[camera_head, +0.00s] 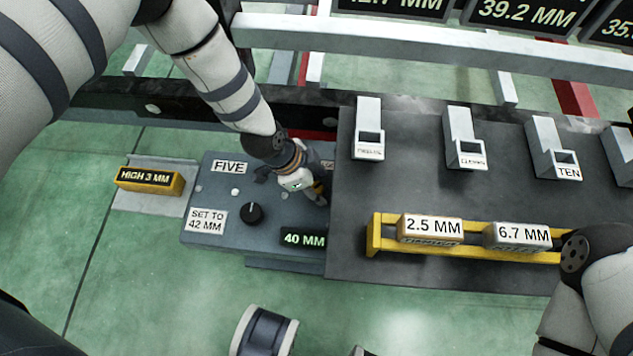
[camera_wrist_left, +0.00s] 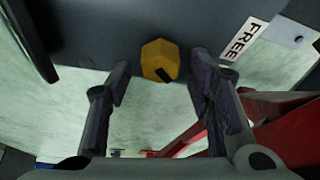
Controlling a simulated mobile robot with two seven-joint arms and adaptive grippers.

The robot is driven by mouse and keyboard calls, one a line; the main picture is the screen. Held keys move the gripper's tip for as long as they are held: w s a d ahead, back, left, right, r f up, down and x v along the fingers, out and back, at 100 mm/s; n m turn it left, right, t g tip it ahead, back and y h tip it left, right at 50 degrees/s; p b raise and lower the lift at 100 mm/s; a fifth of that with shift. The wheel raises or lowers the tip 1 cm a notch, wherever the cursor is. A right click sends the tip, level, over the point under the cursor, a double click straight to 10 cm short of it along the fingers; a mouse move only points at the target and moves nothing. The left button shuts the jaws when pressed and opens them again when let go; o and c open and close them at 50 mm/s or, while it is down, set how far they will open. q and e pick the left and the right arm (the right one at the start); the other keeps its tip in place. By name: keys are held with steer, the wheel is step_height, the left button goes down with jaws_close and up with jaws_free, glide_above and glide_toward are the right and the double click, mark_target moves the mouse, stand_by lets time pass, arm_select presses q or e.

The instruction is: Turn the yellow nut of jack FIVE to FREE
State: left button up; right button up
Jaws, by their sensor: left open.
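The yellow nut (camera_wrist_left: 160,60) of jack FIVE shows in the left wrist view as a faceted block with a dark mark on its lower right part. A white FREE label (camera_wrist_left: 243,38) is to its right on the dark panel. My left gripper (camera_head: 318,190) is open, with one finger on each side of the nut; I cannot tell whether either touches it. In the head view the gripper is over the right part of the grey FIVE panel (camera_head: 228,188) and mostly covers the nut area. My right gripper is out of view; only the arm shows at lower right.
The FIVE panel carries a black knob (camera_head: 252,213), a SET TO 42 MM label (camera_head: 207,220) and a 40 MM display (camera_head: 303,239). A HIGH 3 MM block (camera_head: 150,181) is at left. A yellow rack (camera_head: 376,236) holds blocks at right. A red bar (camera_wrist_left: 185,135) crosses below the nut.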

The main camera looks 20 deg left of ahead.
arm_select(q)
jaws_close()
steer(key=shift+r, duration=0.1)
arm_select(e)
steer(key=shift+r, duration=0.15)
arm_select(q)
steer(key=n+p, duration=0.2)
steer(key=shift+r+n+t+y, duration=0.1)
steer(key=shift+n+t+y, duration=0.3)
steer(key=n+p, duration=0.1)
steer(key=n, duration=0.1)
steer(key=shift+n+t+y+p, duration=0.3)
steer(key=shift+n+t+y, duration=0.1)
steer(key=n+y+p, duration=0.1)
steer(key=n, duration=0.1)
steer(key=shift+n, duration=0.3)
steer(key=shift+n+y, duration=0.4)
steer(key=shift+n, duration=0.6)
steer(key=n+y, duration=0.1)
steer(key=n, duration=0.3)
steer(key=shift+f+n+y, duration=0.2)
steer(key=shift+n+y, duration=0.1)
steer(key=shift+y, duration=0.1)
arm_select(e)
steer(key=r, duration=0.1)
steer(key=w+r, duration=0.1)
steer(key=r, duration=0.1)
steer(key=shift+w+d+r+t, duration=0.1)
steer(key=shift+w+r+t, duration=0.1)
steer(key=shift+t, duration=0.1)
